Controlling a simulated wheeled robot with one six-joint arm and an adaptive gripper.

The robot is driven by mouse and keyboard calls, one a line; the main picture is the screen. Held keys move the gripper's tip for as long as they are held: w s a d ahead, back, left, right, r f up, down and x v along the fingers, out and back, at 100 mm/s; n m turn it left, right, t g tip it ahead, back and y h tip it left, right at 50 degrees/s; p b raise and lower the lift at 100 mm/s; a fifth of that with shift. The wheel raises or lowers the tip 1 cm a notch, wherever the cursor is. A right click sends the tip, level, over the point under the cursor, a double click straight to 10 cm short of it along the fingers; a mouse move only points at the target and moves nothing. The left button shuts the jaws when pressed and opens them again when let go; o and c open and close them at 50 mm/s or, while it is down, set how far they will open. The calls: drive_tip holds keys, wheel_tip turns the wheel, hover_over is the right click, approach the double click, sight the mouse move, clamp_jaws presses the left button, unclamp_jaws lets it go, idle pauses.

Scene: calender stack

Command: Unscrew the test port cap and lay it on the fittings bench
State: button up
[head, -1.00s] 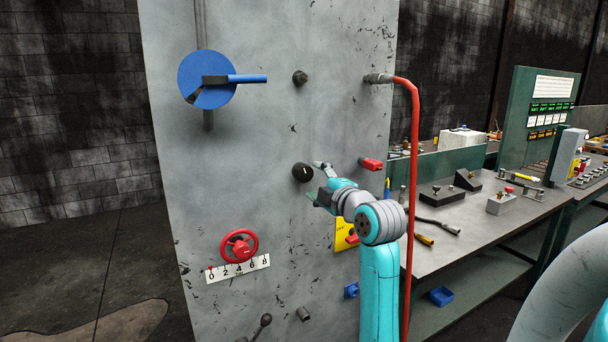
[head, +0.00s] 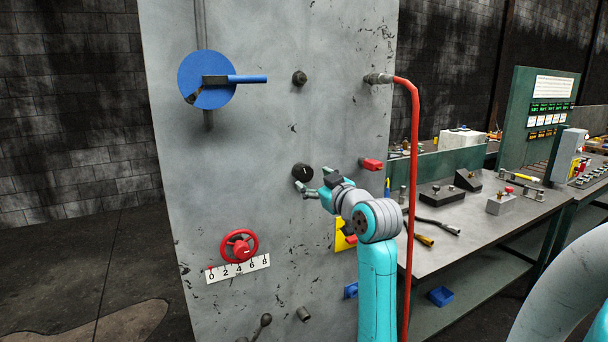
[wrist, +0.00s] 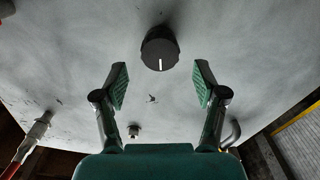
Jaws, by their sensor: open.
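A black round cap (head: 302,172) with a white line stands out from the grey panel; I take it for the test port cap. It also shows in the wrist view (wrist: 159,48), beyond the fingertips and centred between them sideways. My gripper (head: 316,181) is at the panel, just below and right of the cap. Its green-padded fingers (wrist: 160,88) are spread wide with nothing between them. Whether a finger touches the cap cannot be told. The fittings bench (head: 475,238), a grey worktop, stands right of the panel.
A red hose (head: 414,180) runs down the panel's right side. A red handwheel (head: 240,246), a blue lever disc (head: 207,80) and a dark fitting (head: 299,78) are on the panel. Several fittings and tools lie on the bench; part of its front is bare.

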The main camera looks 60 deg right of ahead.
sight(306, 175)
drive_tip(key=shift+x, duration=3.15)
drive_tip(key=shift+a, duration=0.1)
drive_tip(key=c, duration=1.1)
drive_tip(key=shift+n, duration=1.1)
drive_tip(key=shift+n, duration=1.1)
